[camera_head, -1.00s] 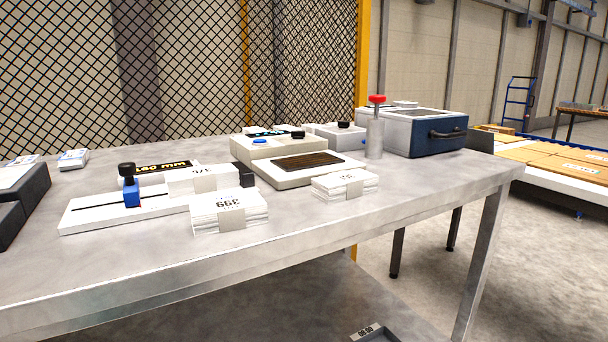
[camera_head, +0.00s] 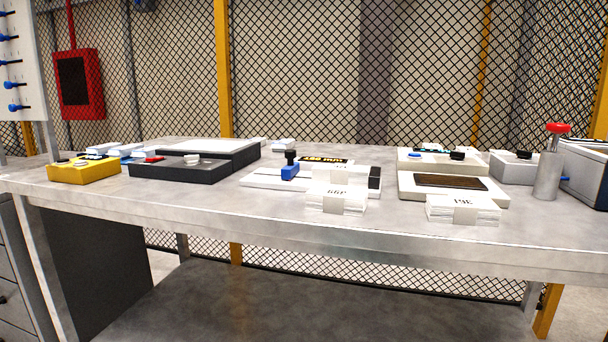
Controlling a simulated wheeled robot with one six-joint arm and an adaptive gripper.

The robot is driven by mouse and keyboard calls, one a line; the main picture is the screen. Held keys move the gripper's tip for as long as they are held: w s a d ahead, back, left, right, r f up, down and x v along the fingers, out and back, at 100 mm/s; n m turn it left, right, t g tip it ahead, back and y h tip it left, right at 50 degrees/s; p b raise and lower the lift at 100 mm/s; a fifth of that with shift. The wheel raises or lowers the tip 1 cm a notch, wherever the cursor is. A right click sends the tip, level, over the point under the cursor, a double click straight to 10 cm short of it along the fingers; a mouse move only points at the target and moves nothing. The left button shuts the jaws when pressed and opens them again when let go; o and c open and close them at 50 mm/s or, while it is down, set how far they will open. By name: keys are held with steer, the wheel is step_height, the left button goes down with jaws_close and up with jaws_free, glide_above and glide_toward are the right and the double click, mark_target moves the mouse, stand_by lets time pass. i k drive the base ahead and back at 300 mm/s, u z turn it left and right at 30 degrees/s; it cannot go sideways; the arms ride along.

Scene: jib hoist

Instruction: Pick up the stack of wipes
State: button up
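Three white stacks of folded sheets with paper bands lie on the metal workbench (camera_head: 240,212); they look like wipes. One stack (camera_head: 322,203) is at the front middle. Another stack (camera_head: 350,174) is just behind it, partly hidden by it. A third stack (camera_head: 482,213) lies to the right, near the front edge. Their printed labels are too small to read surely, and I cannot tell which stack is meant. My gripper is not in view.
Behind the stacks are a white gauge with a blue slider (camera_head: 290,170) and a beige device with a dark plate (camera_head: 450,182). A red-topped dispenser (camera_head: 548,175) stands right. A black flat device (camera_head: 185,170) and a yellow box (camera_head: 84,172) sit left. The front strip is clear.

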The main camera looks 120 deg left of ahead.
mark_target(336, 173)
steer(key=u, duration=1.9)
